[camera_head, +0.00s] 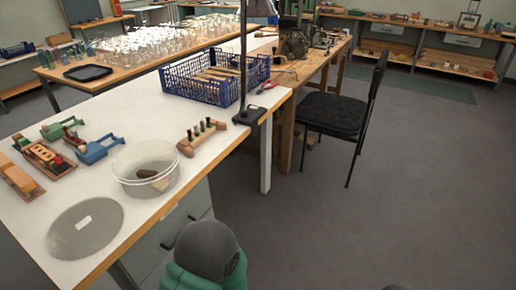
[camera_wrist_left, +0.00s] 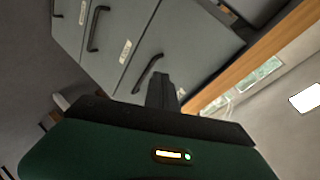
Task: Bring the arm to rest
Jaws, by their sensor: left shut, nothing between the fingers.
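My left gripper (camera_wrist_left: 162,92) shows in the left wrist view with its dark fingers together and nothing between them. Behind it are grey drawer fronts (camera_wrist_left: 180,40) with dark handles, below the wooden edge of the table. In the head view a grey and green rounded part of my own arm (camera_head: 207,250) shows at the bottom, beside the table's front edge and apart from the things on top. The gripper's fingers are not visible in the head view. My right gripper is in neither view.
The white table (camera_head: 140,105) holds a clear bowl (camera_head: 146,170) with a brown piece inside, a round lid (camera_head: 85,228), a wooden block with pegs (camera_head: 201,135), a blue crate (camera_head: 215,78) and a lamp stand (camera_head: 249,115). A black chair (camera_head: 340,115) stands right. The floor (camera_head: 400,210) is clear.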

